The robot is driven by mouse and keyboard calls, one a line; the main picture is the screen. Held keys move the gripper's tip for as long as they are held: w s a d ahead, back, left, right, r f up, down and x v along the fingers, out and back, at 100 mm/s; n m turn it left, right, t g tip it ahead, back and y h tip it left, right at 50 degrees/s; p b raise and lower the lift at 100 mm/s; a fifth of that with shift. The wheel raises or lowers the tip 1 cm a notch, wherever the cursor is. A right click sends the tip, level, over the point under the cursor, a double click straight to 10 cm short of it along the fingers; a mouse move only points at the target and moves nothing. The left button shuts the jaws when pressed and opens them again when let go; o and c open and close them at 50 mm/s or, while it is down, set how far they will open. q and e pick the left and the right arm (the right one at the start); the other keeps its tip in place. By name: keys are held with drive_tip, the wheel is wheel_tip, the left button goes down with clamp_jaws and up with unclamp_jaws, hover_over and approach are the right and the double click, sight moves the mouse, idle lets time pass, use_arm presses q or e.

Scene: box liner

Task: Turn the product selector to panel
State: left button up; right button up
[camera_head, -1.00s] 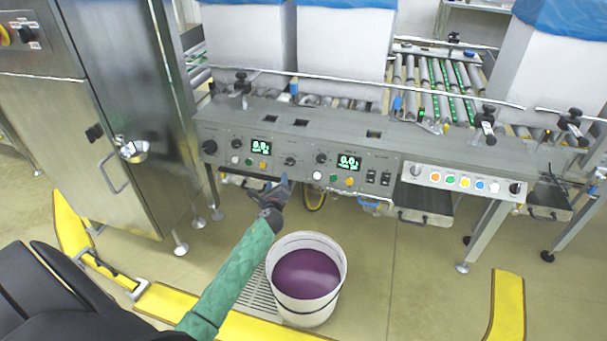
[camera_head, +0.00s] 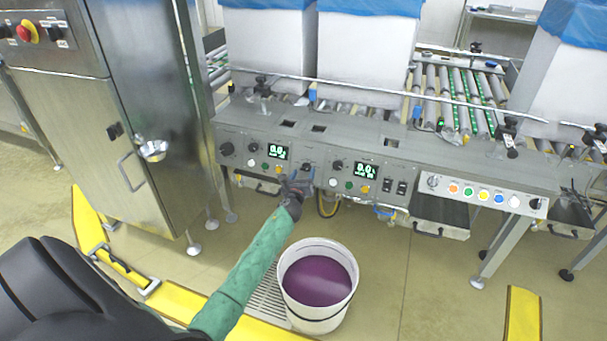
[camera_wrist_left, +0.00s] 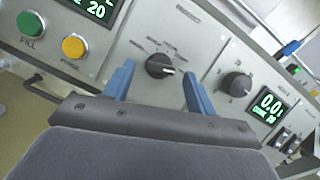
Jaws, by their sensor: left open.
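The grey control panel (camera_head: 322,160) carries several black knobs, green displays and coloured buttons. In the left wrist view, a black selector knob (camera_wrist_left: 159,66) with a pale pointer mark sits between my open blue fingers, with labels printed around it too small to read. My left gripper (camera_head: 297,178) is in front of this knob in the head view; its fingers (camera_wrist_left: 158,82) appear on either side of the knob in the wrist view. I cannot tell whether they touch it. The knob (camera_head: 307,167) is partly covered by the gripper in the head view. My right gripper is not in view.
Another black knob (camera_wrist_left: 236,84) is close to the right of the fingers. A yellow button (camera_wrist_left: 74,46) and a green button (camera_wrist_left: 31,24) lie to the left. A white bucket (camera_head: 318,322) of purple liquid stands on the floor below. A steel cabinet (camera_head: 150,110) stands left.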

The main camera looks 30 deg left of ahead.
use_arm(q)
drive_tip(key=shift+w+a, duration=0.2)
drive_tip(key=shift+w, duration=0.35)
drive_tip(key=c, duration=1)
